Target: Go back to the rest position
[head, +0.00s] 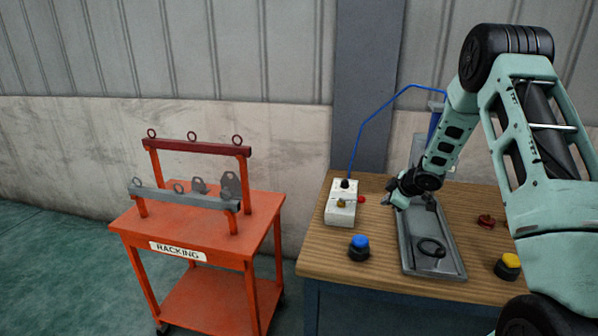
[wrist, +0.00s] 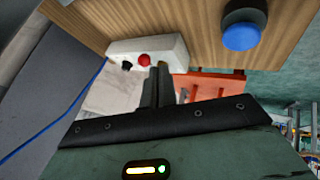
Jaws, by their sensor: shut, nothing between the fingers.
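My gripper (head: 388,198) is above the wooden workbench, close to the left edge of the grey metal tray (head: 455,240). In the wrist view its two dark fingers (wrist: 159,80) are together with nothing between them. My arm reaches in from the right of the head view and bends down to the bench. A dark ring-shaped part (head: 432,247) lies in the tray. Another dark part at the tray's far end is partly hidden by my wrist.
A white control box (head: 341,204) with a blue cable stands left of my gripper. Blue (head: 359,248), yellow (head: 508,266) and red (head: 486,221) knobs or buttons sit on the bench (head: 325,255). An orange racking cart (head: 180,240) with hook bars stands left, across a gap.

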